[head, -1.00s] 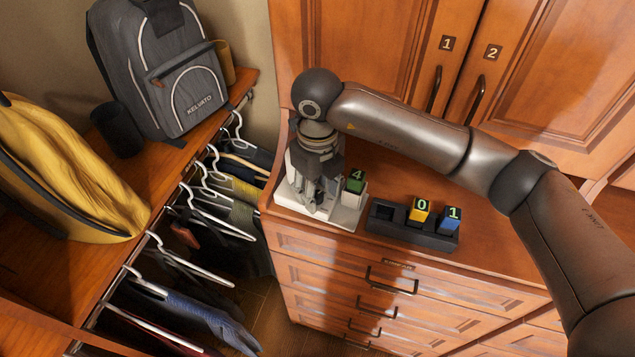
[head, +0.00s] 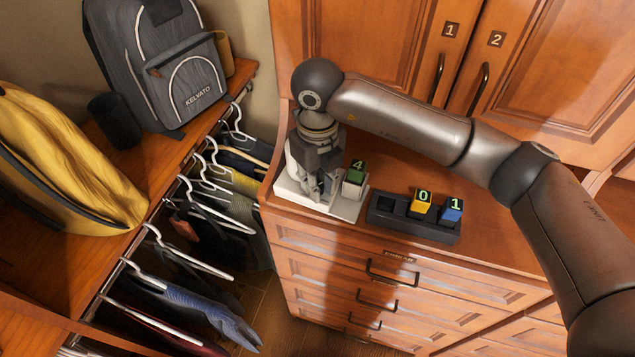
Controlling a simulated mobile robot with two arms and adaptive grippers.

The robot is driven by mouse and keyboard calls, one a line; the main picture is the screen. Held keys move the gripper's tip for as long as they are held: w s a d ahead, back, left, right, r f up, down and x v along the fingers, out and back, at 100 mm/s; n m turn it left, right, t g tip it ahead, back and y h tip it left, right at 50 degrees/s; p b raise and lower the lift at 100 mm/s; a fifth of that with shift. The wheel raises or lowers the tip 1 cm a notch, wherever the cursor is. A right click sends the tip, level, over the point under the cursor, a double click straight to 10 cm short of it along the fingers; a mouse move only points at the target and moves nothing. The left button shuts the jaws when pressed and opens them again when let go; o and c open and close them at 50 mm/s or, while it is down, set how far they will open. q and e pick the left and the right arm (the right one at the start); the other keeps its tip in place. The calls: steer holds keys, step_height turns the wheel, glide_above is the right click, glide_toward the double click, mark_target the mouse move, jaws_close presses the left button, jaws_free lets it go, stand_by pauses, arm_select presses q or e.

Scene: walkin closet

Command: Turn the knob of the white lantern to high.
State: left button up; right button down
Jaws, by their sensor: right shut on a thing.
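A white fixture (head: 348,209) with a flat base stands at the left end of the dresser top; it appears to be the white lantern. Its upper part and its knob are mostly hidden by my right gripper. My right gripper (head: 318,192) points down over the base, its fingers closed low on the lantern; the knob is hidden, so the exact contact is not clear. A block with a green top marked 4 (head: 356,172) stands on the base's right side, close beside the fingers. My left gripper is not in view.
A dark tray (head: 420,228) holds a yellow block marked 0 (head: 422,203) and a blue block marked 1 (head: 452,208); its left slot is empty. Cabinet doors (head: 400,50) rise behind. A grey backpack (head: 165,70) and hangers (head: 205,215) are at left.

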steer(key=shift+f+m+b, duration=0.25)
steer(key=shift+m+b, duration=0.65)
steer(key=shift+b, duration=0.05)
steer(key=shift+r+m+b, duration=0.25)
steer(key=shift+m+b, duration=0.4)
steer(key=shift+m, duration=0.35)
steer(key=c, duration=1.3)
jaws_free()
steer(key=shift+o, duration=0.2)
step_height(320, 180, up, 12)
